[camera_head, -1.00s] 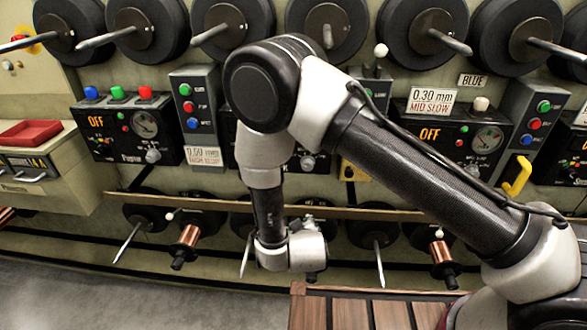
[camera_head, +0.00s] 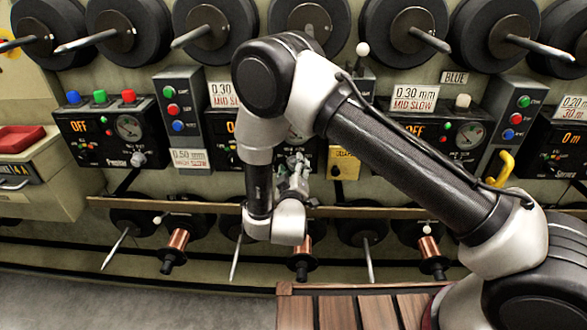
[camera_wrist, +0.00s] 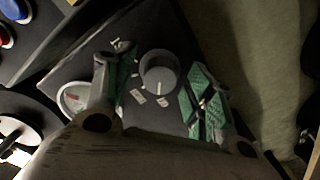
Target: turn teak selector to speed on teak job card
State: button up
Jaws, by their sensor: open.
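In the wrist view, a round grey selector knob (camera_wrist: 159,73) with a white pointer line sits on a dark panel, with small white labels below it in the picture. My gripper (camera_wrist: 157,62) is open, its green-padded fingers on either side of the knob, and no contact shows. In the head view, my gripper (camera_head: 296,178) is at the middle control panel (camera_head: 229,126), which my arm partly hides. I cannot read the word teak anywhere.
A ledge (camera_head: 150,205) runs below, above copper spools (camera_head: 175,243). A slatted wooden top (camera_head: 335,312) is in front.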

jog(key=shift+w, duration=0.1)
jog(key=c, duration=1.1)
jog(key=shift+o, duration=0.2)
jog(key=shift+m, duration=0.3)
jog(key=m, duration=1.3)
jog(key=o, duration=1.1)
jog(key=shift+c, duration=0.2)
